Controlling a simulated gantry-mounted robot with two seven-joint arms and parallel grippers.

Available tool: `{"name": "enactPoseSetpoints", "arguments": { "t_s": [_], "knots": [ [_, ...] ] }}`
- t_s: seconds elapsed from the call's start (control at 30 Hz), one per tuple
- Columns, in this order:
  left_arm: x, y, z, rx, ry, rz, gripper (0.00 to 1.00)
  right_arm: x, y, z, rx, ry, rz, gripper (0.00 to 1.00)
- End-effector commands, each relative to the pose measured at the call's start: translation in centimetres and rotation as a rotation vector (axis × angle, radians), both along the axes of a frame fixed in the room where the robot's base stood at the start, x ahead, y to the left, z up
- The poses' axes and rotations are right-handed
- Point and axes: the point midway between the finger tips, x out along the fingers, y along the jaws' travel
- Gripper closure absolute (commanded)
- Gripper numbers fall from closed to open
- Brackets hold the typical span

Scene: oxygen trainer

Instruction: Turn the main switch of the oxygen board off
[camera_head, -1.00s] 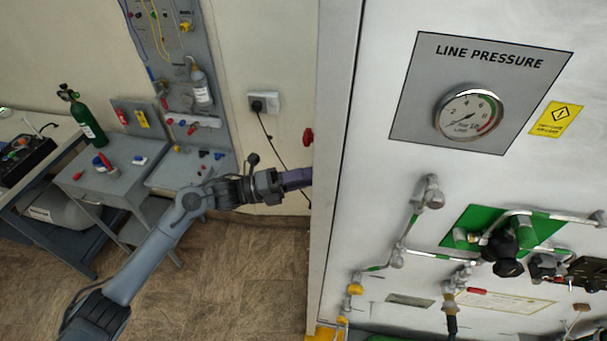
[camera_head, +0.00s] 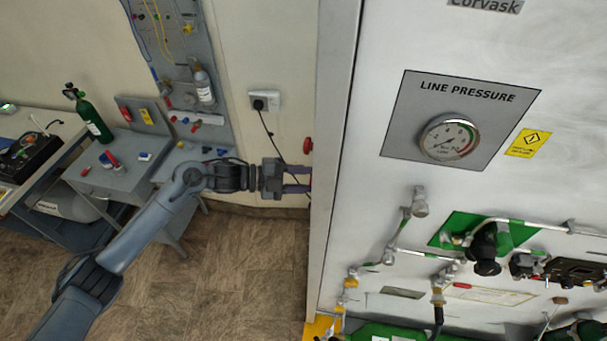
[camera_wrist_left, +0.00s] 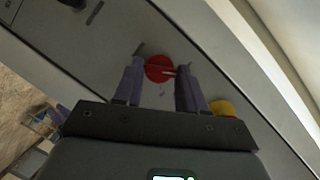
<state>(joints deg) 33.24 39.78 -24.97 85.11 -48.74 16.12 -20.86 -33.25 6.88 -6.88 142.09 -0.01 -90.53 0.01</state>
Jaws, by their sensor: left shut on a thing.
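The main switch (camera_wrist_left: 159,68) shows as a round red part on the grey side of the oxygen board (camera_wrist_left: 105,60) in the left wrist view. My left gripper (camera_wrist_left: 160,72) has its two purple fingers at either side of it, shut on it with a wide gap between them. In the head view my left gripper (camera_head: 309,180) reaches the left side of the board (camera_head: 345,150), and the switch is not clear there. My right gripper is not in view.
A red knob (camera_head: 308,145) sticks out just above my left gripper; a yellow-and-red part (camera_wrist_left: 224,108) shows beside the right finger. A wall socket (camera_head: 264,101) with a black cable is behind. The board front carries a pressure gauge (camera_head: 448,138) and pipes. A bench stands left.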

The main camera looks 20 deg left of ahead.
Motion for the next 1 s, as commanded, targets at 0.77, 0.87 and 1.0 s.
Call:
{"name": "enactPoseSetpoints", "arguments": {
  "t_s": [0.77, 0.87, 1.0],
  "knots": [
    [0.2, 0.0, 0.2, -0.045, 0.261, 0.0, 0.9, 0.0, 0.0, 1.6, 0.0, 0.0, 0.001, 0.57],
    [0.2, 0.0, 0.2, -0.045, 0.261, 0.0, 0.9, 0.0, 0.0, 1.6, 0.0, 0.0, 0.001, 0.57],
    [0.2, 0.0, 0.2, -0.045, 0.261, 0.0, 0.9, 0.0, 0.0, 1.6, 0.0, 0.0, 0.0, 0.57]
  ]
}}
